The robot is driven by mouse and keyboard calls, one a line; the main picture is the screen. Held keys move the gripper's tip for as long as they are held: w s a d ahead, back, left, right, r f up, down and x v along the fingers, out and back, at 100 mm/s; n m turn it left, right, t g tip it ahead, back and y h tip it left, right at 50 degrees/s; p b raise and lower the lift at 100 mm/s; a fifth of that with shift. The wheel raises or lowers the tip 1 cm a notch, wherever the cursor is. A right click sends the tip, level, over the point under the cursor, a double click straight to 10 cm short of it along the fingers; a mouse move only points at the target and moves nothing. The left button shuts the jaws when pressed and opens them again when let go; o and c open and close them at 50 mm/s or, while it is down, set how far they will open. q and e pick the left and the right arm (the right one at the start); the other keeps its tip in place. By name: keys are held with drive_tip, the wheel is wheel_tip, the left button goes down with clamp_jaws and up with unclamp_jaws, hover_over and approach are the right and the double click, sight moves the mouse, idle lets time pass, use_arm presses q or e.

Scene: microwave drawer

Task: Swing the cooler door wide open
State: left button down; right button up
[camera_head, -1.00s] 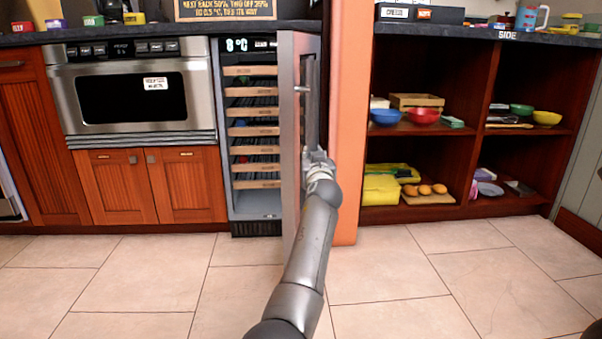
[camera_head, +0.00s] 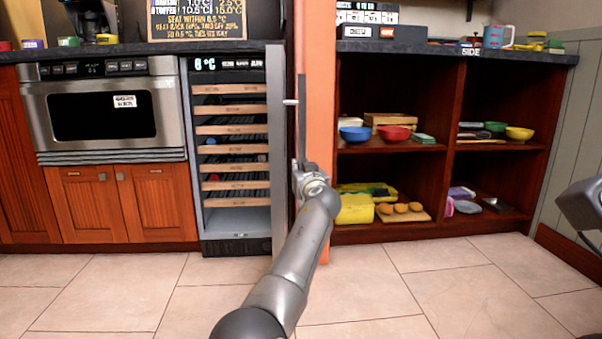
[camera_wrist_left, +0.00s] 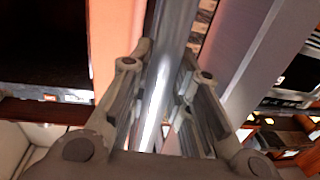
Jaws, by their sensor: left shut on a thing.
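The cooler (camera_head: 232,220) stands left of the orange panel, its slatted shelves exposed. Its door (camera_head: 276,150) stands open, sticking out towards me and seen nearly edge-on. My left gripper (camera_head: 299,168) is on the outer side of the door, right of its edge. In the left wrist view, the left gripper (camera_wrist_left: 160,85) is shut on the round metal door handle (camera_wrist_left: 172,45), with a finger on each side.
The orange panel (camera_head: 317,90) is close behind the open door on its right. Open shelving (camera_head: 450,150) with bowls and boards stands right of it. An oven (camera_head: 105,108) and wooden cabinets are left of the cooler. The tiled floor (camera_head: 420,290) in front is clear.

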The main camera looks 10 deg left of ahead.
sight(303, 134)
idle(0.3)
use_arm(q)
drive_tip(key=c, duration=1.3)
unclamp_jaws()
wheel_tip(303, 134, up, 10)
drive_tip(key=shift+f, duration=0.1)
drive_tip(key=shift+c, duration=0.3)
